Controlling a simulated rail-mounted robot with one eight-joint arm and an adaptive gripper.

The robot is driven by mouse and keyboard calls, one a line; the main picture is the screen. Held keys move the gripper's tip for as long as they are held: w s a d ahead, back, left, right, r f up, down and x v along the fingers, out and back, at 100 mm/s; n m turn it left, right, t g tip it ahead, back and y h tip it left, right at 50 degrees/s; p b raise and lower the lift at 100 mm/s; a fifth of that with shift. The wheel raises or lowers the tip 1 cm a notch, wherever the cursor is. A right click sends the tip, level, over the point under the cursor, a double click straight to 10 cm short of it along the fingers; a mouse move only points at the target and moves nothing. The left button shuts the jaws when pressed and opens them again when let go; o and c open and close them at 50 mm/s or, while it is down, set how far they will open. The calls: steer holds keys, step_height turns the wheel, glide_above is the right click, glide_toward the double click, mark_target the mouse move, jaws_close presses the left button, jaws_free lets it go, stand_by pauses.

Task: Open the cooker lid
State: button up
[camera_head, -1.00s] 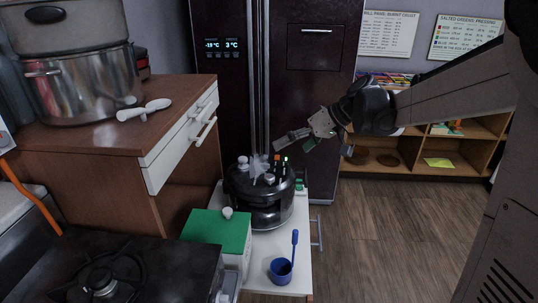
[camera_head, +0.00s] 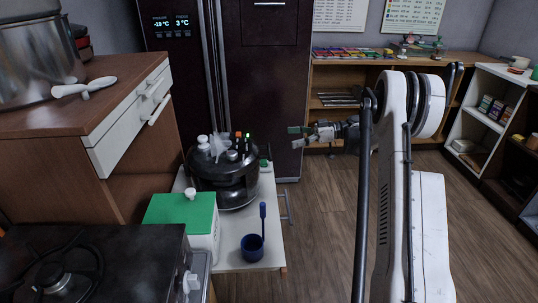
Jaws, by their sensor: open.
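The cooker (camera_head: 225,188) is a dark round pot on a small white table, left of centre. Its lid (camera_head: 208,165) is on top, with a pale knob, a steam-like white shape and several small coloured parts on or behind it. I cannot tell whether the lid is locked. My gripper (camera_head: 296,137) is to the right of the cooker and a little higher in the picture. It is open and empty, its fingers pointing left, apart from the cooker.
A stove (camera_head: 100,270) is at the lower left, a wooden cabinet (camera_head: 60,150) at left. A dark fridge (camera_head: 260,80) stands behind. Floor on the right is clear.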

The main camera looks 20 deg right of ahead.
mark_target(269, 150)
steer(key=s+d+f+n+y, duration=0.1)
steer(key=d+f+n+y, duration=0.1)
steer(key=d+f, duration=0.35)
steer(key=b+x, duration=0.1)
steer(key=x, duration=0.3)
steer(key=b+x, duration=0.1)
steer(key=x, duration=0.4)
steer(key=f+b+x, duration=0.1)
steer(key=x, duration=0.4)
steer(key=shift+s+a+b, duration=0.1)
steer(key=shift+s+b, duration=0.05)
steer(key=shift+b, duration=0.15)
steer(key=shift+c, duration=0.4)
